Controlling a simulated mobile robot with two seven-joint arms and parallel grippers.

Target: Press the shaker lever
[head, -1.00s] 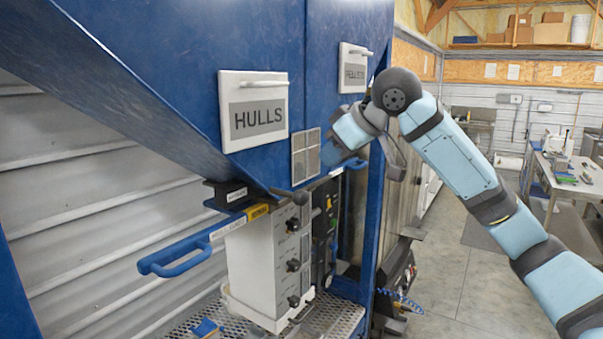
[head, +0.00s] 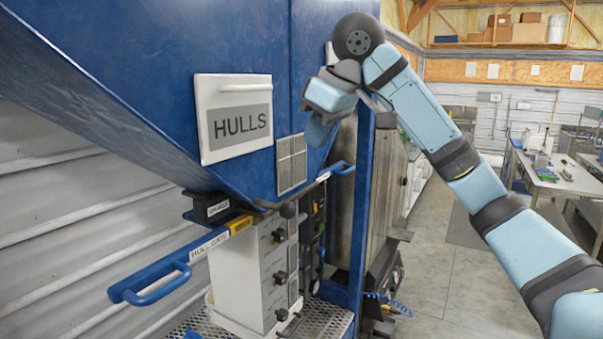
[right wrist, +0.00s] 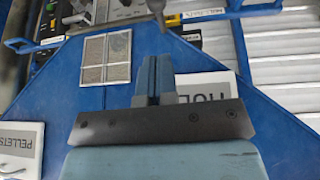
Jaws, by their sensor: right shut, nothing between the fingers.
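A grey rod with a rounded end shows at the top of the right wrist view (right wrist: 156,10), probably the same part. My right gripper (head: 317,132) is shut and empty, in front of the blue hopper, right of the HULLS panel and above the knob. Its blue-grey fingers (right wrist: 153,72) point toward the rod, apart from it. My left gripper is not in view.
Another blue handle (head: 338,170) is below my right gripper. The HULLS panel (head: 233,118) and mesh window (head: 291,163) are nearby. Open floor lies right.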

